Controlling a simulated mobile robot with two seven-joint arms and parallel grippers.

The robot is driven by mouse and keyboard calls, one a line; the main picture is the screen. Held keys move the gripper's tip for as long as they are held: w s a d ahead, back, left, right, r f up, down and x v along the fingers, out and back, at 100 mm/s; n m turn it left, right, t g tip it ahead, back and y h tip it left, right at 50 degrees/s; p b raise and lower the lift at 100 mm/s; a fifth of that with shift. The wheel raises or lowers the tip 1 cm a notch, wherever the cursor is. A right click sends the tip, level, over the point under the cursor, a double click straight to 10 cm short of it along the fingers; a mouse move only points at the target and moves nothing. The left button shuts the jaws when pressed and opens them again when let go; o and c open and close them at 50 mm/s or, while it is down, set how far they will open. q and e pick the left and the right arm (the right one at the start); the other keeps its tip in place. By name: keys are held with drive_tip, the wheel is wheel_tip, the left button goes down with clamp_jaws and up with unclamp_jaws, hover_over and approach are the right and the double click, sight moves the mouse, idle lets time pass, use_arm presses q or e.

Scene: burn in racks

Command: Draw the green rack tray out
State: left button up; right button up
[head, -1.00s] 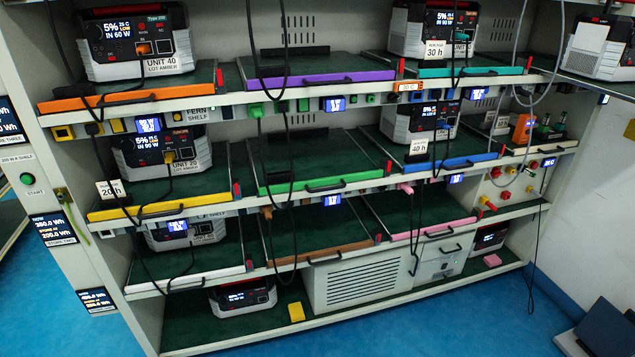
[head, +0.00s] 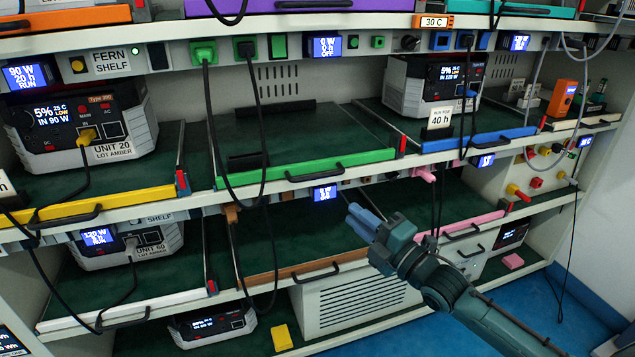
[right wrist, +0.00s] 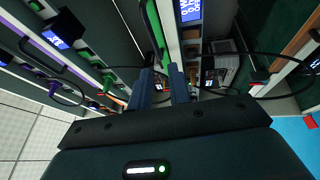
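The green rack tray has a bright green front strip (head: 345,164) with a dark handle (head: 315,173), in the middle bay of the shelf labelled FERN. It sits in the shelf; no unit stands on its dark green surface, and a black cable hangs in front of its left end. In the right wrist view a green strip (right wrist: 154,30), likely its front, lies beyond the fingers. My right gripper (head: 361,217) is just below and right of the handle, in front of the shelf edge, apart from it. Its fingers (right wrist: 162,84) show a gap with nothing between. My left gripper is out of view.
A yellow-fronted tray (head: 105,206) with Unit 20 is at the left; a blue-fronted tray (head: 480,139) with another unit is at the right. Brown (head: 290,272) and pink (head: 465,226) tray fronts lie below. Black cables (head: 215,130) hang across the shelves.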

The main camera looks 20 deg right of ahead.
sight(316, 177)
drive_tip(key=shift+n, duration=0.3)
drive_tip(key=x, duration=0.9)
drive_tip(key=r+b+x, duration=0.1)
drive_tip(key=x, duration=0.3)
drive_tip(key=shift+w+d, duration=0.2)
drive_tip(key=shift+w, duration=0.15)
clamp_jaws()
